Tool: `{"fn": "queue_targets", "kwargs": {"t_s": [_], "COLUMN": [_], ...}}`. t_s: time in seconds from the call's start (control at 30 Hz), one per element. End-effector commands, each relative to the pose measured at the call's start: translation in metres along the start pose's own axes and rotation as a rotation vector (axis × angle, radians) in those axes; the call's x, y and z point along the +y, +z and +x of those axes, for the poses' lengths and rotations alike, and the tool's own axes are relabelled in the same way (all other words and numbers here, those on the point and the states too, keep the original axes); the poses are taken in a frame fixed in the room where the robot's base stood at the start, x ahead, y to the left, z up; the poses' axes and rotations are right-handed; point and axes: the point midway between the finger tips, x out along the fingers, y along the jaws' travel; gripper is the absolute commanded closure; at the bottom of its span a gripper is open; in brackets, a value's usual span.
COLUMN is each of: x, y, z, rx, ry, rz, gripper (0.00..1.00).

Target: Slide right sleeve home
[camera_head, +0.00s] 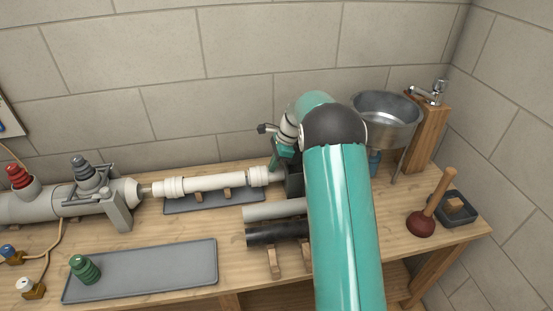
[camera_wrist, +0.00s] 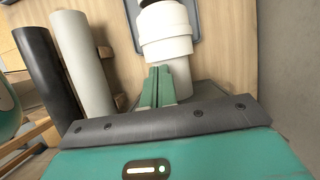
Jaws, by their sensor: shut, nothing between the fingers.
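A white pipe (camera_head: 212,183) lies across the grey mat at the back of the bench. The right sleeve (camera_head: 259,176), a white ringed collar, is at its right end, and a similar left sleeve (camera_head: 173,187) is at its left end. My gripper (camera_head: 274,164) is low beside the right sleeve. In the wrist view its green fingers (camera_wrist: 158,86) are together and empty, just below the white sleeve (camera_wrist: 165,38) and overlapping the narrower white part (camera_wrist: 182,78). I cannot tell whether they touch it. My arm hides the area right of the sleeve.
A grey pipe (camera_head: 272,211) and a black pipe (camera_head: 275,234) lie in front on wooden supports. A metal bucket (camera_head: 386,119), a plunger (camera_head: 424,220) and a wooden post (camera_head: 432,132) stand right. A grey tray (camera_head: 150,272) lies front left; bench around it is partly clear.

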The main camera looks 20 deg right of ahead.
Motion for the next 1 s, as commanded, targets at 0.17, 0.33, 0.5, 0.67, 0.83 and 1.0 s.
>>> {"fn": "queue_targets", "kwargs": {"t_s": [0.17, 0.33, 0.5, 0.67, 0.83, 1.0], "x": [0.0, 0.0, 0.0, 0.0, 0.0, 0.0], "y": [-0.001, 0.004, 0.031, 0.049, 0.048, 0.048], "z": [-0.001, 0.001, 0.012, 0.019, 0.019, 0.018], "rx": [0.0, 0.0, 0.0, 0.001, 0.0, 0.0], "ry": [0.0, 0.0, 0.001, 0.0, 0.0, 0.0], "rz": [0.0, -0.001, -0.004, -0.002, 0.0, 0.0], "gripper": [1.0, 1.0, 1.0, 1.0, 1.0, 1.0]}}
